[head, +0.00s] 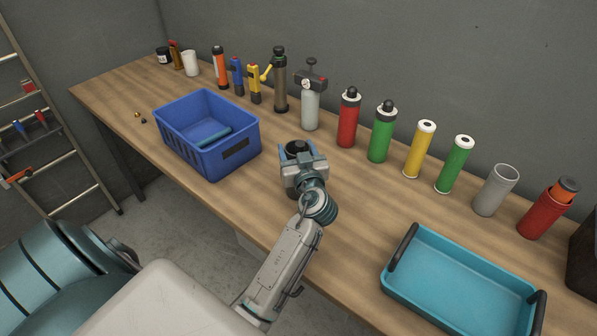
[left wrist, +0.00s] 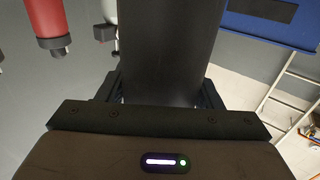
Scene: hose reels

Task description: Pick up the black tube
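The black tube (head: 297,147) stands near the middle of the table. In the head view only its dark top shows; my left gripper hides the rest. In the left wrist view the tube (left wrist: 168,45) fills the middle, running down between the fingers. My left gripper (head: 302,160) is around the tube, one finger on each side. In the left wrist view its fingers (left wrist: 163,95) stand apart with thin slivers of light beside the tube, so it looks open. My right gripper is not in view.
A blue crate (head: 180,137) holding a teal item (head: 214,136) is left of the gripper. A teal tray (head: 405,300) is at the front right. Behind stands a row including a grey pump bottle (head: 311,108), a red bottle (head: 348,122) and a green bottle (head: 381,137).

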